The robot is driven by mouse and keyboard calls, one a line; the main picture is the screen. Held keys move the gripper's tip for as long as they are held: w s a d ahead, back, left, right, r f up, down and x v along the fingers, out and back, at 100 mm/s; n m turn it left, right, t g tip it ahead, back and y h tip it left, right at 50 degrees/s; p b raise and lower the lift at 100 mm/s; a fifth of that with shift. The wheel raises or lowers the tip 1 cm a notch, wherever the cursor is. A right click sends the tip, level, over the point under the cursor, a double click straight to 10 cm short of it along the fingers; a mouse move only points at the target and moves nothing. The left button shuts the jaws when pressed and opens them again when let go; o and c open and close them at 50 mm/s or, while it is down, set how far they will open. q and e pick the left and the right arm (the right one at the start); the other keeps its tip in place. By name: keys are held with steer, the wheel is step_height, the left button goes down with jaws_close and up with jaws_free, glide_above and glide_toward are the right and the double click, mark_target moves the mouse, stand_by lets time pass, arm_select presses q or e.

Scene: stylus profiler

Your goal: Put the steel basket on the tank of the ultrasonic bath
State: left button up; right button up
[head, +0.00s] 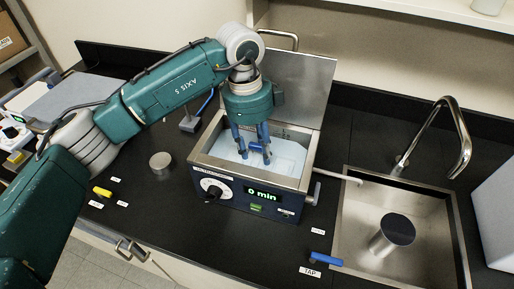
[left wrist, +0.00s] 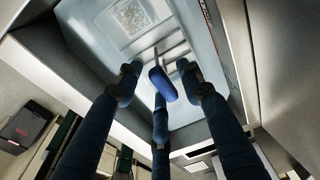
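The ultrasonic bath (head: 248,196) stands on the dark counter, its display reading 0 min and its steel lid (head: 298,85) raised behind. Its tank (head: 297,183) holds pale liquid. My left gripper (head: 255,150) points down into the tank opening. The left wrist view shows its dark blue fingers (left wrist: 160,90) spread around a blue grip (left wrist: 162,82) on thin steel bars, apparently the basket's handle. The fingers look open, with gaps to the grip. The basket body is hard to make out, below the handle in or at the liquid. My right gripper is out of view.
A blue tap lever (head: 325,259) is at the front. A round metal can (head: 160,163) and a yellow item (head: 102,191) lie left of the bath.

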arm_select(q)
steer(key=shift+r, duration=0.1)
steer(key=r+b, duration=0.1)
steer(key=r, duration=0.2)
steer(key=a+r+b, duration=0.1)
steer(key=r, duration=0.3)
steer(key=r+b, duration=0.1)
steer(key=r, duration=0.3)
steer(key=shift+w+a+b, duration=0.15)
steer(key=shift+w+b, duration=0.05)
steer(key=shift+b, duration=0.1)
steer(key=shift+r, duration=0.55)
steer(key=shift+c, duration=0.4)
